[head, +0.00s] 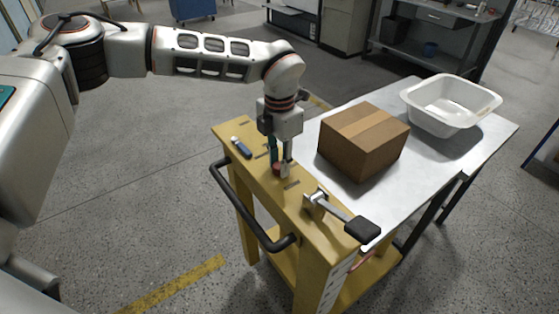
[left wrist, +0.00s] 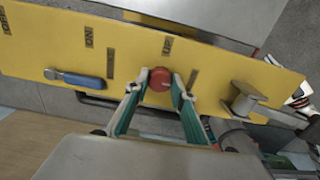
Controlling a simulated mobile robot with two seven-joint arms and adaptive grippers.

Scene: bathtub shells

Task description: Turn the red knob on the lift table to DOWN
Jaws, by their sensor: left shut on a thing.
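The red knob (left wrist: 159,80) sits on the yellow panel of the lift table (head: 232,133). In the left wrist view it lies between the fingertips of my left gripper (left wrist: 159,84), which is shut on it with a finger on either side. In the head view the left gripper (head: 281,170) points straight down at the panel, and the red knob (head: 279,170) shows only partly at the fingertips. Dark label plates lie around the knob; I cannot tell which one it points at. My right gripper is not in view.
A blue-handled switch (head: 241,148) and a lever with a black pad (head: 361,229) flank the knob. A black push handle (head: 245,209) runs along the table's front. A cardboard box (head: 362,150) and a white tub (head: 450,118) stand on the grey top.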

